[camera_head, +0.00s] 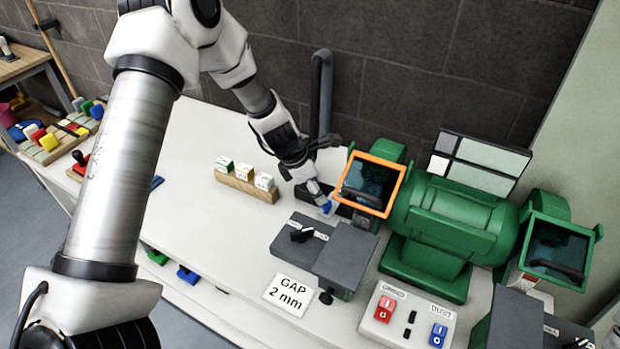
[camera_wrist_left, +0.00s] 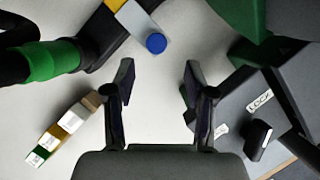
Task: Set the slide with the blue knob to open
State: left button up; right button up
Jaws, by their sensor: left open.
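The blue knob (camera_head: 327,207) shows beside the bench grinder's orange-framed shield, close to my left gripper (camera_head: 313,186). In the left wrist view the blue knob (camera_wrist_left: 156,43) sits at the end of a short pale slide (camera_wrist_left: 136,21), with a yellow part behind it. My left gripper (camera_wrist_left: 158,80) is open and empty there, and the knob shows just past the gap between its fingertips, apart from both fingers. I cannot tell the slide's setting. My right gripper is not in view.
A green grinder (camera_head: 450,225) stands to the right. A grey block with a black lever (camera_head: 302,234) is close by, labelled LOCK (camera_wrist_left: 259,101) in the wrist view. A wooden block stand (camera_head: 246,188) is left of the gripper. A dark upright pipe (camera_head: 321,90) rises behind.

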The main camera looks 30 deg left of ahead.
pick_arm(q)
jog(key=v, duration=0.5)
jog(key=shift+s+r, duration=0.1)
jog(key=shift+r, duration=0.1)
